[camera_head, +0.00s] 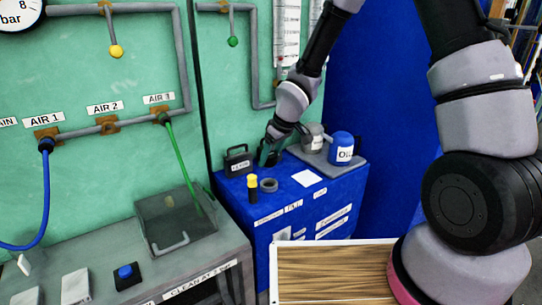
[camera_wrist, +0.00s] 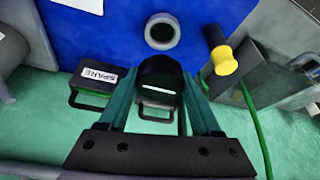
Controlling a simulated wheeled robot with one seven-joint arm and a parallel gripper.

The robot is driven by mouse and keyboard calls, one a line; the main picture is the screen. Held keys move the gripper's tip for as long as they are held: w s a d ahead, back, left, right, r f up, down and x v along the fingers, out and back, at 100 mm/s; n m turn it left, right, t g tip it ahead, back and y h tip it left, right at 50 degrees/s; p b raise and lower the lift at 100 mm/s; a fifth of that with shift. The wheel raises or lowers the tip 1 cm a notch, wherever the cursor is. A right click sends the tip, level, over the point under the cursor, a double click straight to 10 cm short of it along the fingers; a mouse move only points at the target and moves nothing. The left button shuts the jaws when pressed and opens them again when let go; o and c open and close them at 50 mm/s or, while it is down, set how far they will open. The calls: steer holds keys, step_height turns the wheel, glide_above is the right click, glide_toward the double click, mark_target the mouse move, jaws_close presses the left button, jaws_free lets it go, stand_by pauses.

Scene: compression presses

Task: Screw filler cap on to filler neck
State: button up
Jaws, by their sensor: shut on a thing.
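My gripper (camera_head: 266,156) is low over the back of the blue cabinet, near the green wall. In the wrist view its teal fingers (camera_wrist: 158,92) are shut on a dark round cap (camera_wrist: 160,76) with a short white line. The filler neck seems to be the grey ring with a dark opening (camera_wrist: 162,32) on the blue top; it also shows in the head view (camera_head: 268,185). The cap is apart from the neck in the wrist picture. The head view does not show the cap clearly, and its height above the top cannot be told.
A black handled box (camera_head: 238,161) and a yellow-topped black post (camera_head: 252,187) stand near the ring. A block marked SPARE (camera_wrist: 95,78) lies beside the gripper. A grey can (camera_head: 313,137) and blue oil can (camera_head: 342,148) stand at right. A white sheet (camera_head: 306,179) lies flat.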

steer(key=shift+a+f, duration=0.1)
steer(key=shift+f, duration=0.05)
steer(key=shift+f, duration=2.75)
steer(key=shift+f, duration=0.85)
steer(key=o, duration=1.6)
steer(key=shift+c, duration=0.2)
steer(key=v, duration=1.1)
